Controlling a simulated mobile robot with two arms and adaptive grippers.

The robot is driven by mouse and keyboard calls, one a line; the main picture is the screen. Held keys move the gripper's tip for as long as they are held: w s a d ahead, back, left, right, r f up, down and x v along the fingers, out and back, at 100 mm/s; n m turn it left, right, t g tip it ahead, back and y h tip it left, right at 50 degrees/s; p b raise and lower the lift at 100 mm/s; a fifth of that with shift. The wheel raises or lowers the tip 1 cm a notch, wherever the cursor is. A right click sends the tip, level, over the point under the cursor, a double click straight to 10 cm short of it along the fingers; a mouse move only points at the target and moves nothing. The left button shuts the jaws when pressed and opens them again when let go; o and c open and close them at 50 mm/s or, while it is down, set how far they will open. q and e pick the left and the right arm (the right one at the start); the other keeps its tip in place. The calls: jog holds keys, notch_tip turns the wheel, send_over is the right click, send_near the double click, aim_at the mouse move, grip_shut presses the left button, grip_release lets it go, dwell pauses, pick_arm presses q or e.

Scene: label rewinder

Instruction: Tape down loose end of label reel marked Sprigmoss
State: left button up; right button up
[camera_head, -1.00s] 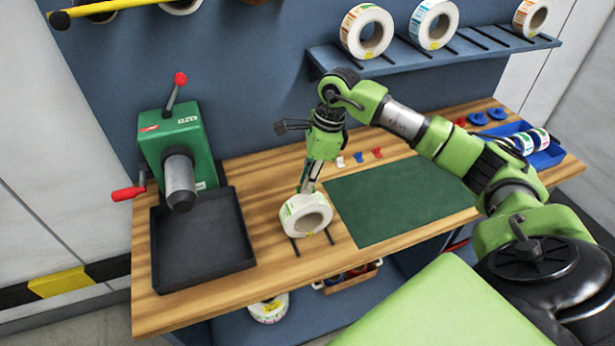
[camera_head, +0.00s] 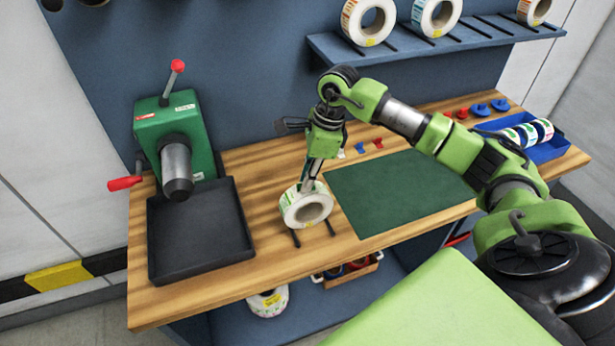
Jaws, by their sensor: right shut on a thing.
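A white label reel (camera_head: 293,215) stands on edge across two dark bars on the wooden bench. Its printing is too small to read, so I cannot tell whether it is marked Sprigmoss. My right gripper (camera_head: 307,186) reaches down from above and is shut at the reel's upper rim. The fingertips are partly hidden, and any loose label end cannot be made out. Several small tape rolls (camera_head: 541,130) stand in a blue tray at the bench's right end. My left gripper is not in view.
A green rewinder (camera_head: 178,140) with a grey spindle stands behind a black tray (camera_head: 200,268) at left. A green mat (camera_head: 385,225) lies clear right of the reel. Small coloured clips (camera_head: 378,143) lie behind it. A wall shelf (camera_head: 430,48) holds more reels.

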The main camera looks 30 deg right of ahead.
jog(key=shift+s+f+b, duration=0.15)
jog(key=shift+f+b, duration=0.25)
jog(key=shift+f, duration=0.05)
jog(key=shift+c, duration=0.6)
dwell(0.5)
jog(key=o, duration=0.9)
jog(key=shift+c, duration=0.2)
jog(key=shift+d+r, duration=0.15)
jog(key=shift+r, duration=0.45)
jog(key=v, duration=1.1)
